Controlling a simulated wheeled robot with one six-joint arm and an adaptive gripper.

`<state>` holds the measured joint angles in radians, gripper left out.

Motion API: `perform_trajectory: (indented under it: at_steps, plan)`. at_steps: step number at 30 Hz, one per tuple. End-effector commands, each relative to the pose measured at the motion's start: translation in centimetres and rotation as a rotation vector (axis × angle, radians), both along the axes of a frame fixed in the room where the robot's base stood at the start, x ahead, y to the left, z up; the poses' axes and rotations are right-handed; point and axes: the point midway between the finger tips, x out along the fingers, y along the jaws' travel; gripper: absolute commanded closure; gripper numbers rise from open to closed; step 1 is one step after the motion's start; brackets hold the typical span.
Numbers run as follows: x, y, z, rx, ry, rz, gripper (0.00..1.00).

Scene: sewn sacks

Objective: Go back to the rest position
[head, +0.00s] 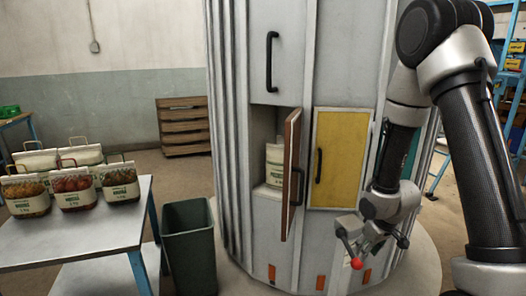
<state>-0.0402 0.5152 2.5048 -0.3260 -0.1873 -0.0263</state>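My gripper (379,252) hangs at the lower right, in front of the grey round cabinet (335,50). Its fingers are spread apart and I see nothing between them. To the left of that door, a brown-edged door (292,175) stands open. A white sack (274,165) with a printed label stands in the compartment behind it, partly hidden by the door.
Several sacks with handles stand on a grey table (60,245) at the left. A dark green bin (188,240) stands between table and cabinet. Wooden pallets (184,125) are stacked at the back wall. Blue shelving (507,100) is at the right. The open door sticks out left of my gripper.

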Motion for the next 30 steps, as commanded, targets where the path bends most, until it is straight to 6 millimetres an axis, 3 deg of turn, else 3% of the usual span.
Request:
perform_trajectory:
  at_steps: [3, 6, 15, 18, 24, 30]
  plan:
    - [-4.4, -2.8, 5.8, -0.080, 0.138, -0.114, 0.65]
    - [-8.5, -4.0, 10.6, -0.106, 0.232, -0.201, 0.65]
    - [-19.1, -3.8, 22.6, -0.046, 0.298, -0.362, 0.65]
    - [-20.9, -3.4, 25.5, -0.003, 0.220, -0.380, 0.65]
    - [-21.8, -3.3, 29.8, 0.050, 0.011, -0.388, 0.65]
    - [-22.3, -3.4, 31.3, 0.064, -0.063, -0.390, 0.65]
